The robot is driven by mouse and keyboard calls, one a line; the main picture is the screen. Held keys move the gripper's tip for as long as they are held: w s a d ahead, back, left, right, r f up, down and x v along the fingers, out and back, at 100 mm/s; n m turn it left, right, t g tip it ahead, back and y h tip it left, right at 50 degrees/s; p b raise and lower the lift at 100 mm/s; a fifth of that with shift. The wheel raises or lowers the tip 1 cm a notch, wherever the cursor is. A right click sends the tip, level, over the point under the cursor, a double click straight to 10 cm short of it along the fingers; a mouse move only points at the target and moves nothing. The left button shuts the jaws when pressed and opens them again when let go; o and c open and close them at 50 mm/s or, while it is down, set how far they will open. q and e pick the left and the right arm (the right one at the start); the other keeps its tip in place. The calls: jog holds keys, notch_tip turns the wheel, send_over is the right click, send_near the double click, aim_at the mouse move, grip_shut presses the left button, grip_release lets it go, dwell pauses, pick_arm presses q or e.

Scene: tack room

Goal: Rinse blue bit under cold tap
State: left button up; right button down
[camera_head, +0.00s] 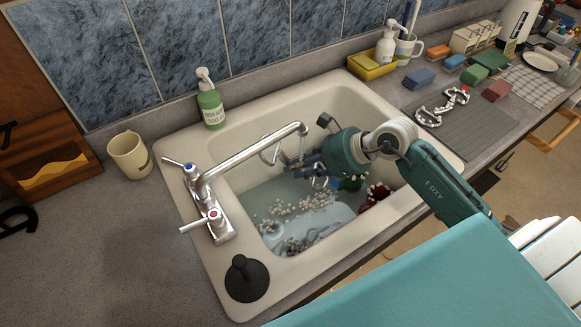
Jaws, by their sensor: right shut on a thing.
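My right gripper (300,164) reaches into the sink (338,102) from the right, low under the spout of the tap (250,153). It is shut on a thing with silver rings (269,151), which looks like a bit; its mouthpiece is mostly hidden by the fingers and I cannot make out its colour. The tap has a blue-marked handle (190,168) and a red-marked handle (214,214). My left gripper is not in view.
The basin holds water with foam, a dark red thing (374,195) and other sunken items. A black plunger-like thing (246,278), a green soap bottle (211,105) and a mug (129,156) stand around it. Another bit (430,116) lies on the drainboard (466,128), near coloured sponges.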

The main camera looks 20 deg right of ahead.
jog(key=shift+a+r, duration=0.1)
jog(key=shift+a, duration=0.1)
jog(key=shift+s+a, duration=0.2)
jog(key=shift+a, duration=1.4)
jog(key=shift+w+d, duration=0.1)
jog(key=shift+w+d+b, duration=0.55)
jog(key=shift+w+d, duration=0.1)
jog(key=shift+w, duration=0.2)
jog(key=shift+s, duration=0.25)
dwell(0.3)
jog(key=shift+s+d+b, duration=0.15)
jog(key=shift+s, duration=0.6)
jog(key=shift+s+d+b, duration=0.1)
jog(key=shift+s+b, duration=0.05)
jog(key=shift+s, duration=0.6)
